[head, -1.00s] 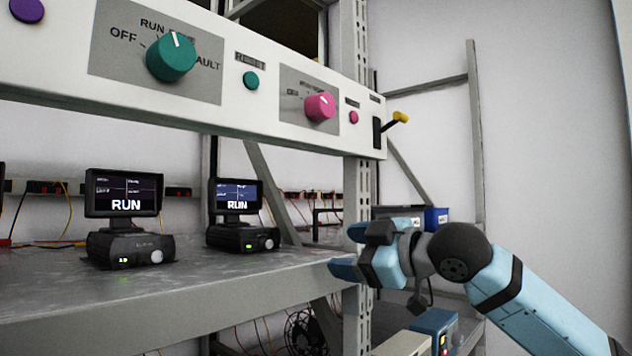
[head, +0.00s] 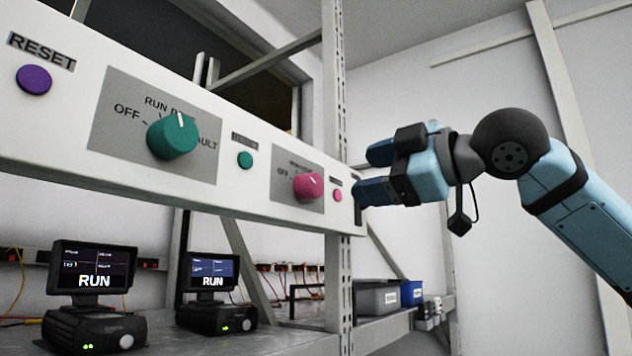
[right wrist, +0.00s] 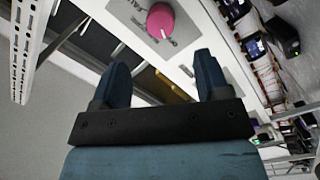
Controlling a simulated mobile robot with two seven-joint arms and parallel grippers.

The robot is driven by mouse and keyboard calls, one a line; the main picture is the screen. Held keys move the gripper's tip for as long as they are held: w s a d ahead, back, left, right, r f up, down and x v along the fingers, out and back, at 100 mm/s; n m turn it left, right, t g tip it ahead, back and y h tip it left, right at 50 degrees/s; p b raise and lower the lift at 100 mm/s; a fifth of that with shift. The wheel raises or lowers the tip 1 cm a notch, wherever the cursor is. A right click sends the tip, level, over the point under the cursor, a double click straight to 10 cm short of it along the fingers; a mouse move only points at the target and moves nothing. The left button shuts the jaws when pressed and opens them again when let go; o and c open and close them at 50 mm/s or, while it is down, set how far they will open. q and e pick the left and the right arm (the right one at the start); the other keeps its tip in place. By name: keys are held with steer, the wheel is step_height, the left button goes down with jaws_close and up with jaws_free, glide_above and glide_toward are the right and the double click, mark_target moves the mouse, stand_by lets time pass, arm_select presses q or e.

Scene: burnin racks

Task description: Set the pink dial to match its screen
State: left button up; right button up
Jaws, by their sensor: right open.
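The pink dial (head: 308,187) sits on a grey plate near the right end of the white panel. Its white mark points up and slightly right; its small labels are hard to read. It also shows at the top of the right wrist view (right wrist: 160,20). The right-hand screen (head: 208,270), below the panel, reads RUN. My right gripper (head: 370,172) is open and empty, level with the panel's right end and apart from the dial. In the right wrist view its two fingers (right wrist: 162,75) point towards the panel, with the dial beyond them. My left gripper is out of view.
A teal dial (head: 172,137), a purple RESET button (head: 34,80), a teal button (head: 245,160) and a pink button (head: 337,195) are on the panel. The left screen (head: 92,267) also reads RUN. A rack post (head: 335,100) stands behind the panel.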

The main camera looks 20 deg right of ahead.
mark_target(317, 185)
steer(key=p+x, duration=0.2)
steer(key=x, duration=0.7)
steer(key=shift+w+a+r, duration=0.1)
steer(key=shift+w+a, duration=0.05)
steer(key=shift+a, duration=0.05)
steer(key=shift+w+a, duration=0.2)
steer(key=shift+w, duration=0.15)
steer(key=c, duration=0.9)
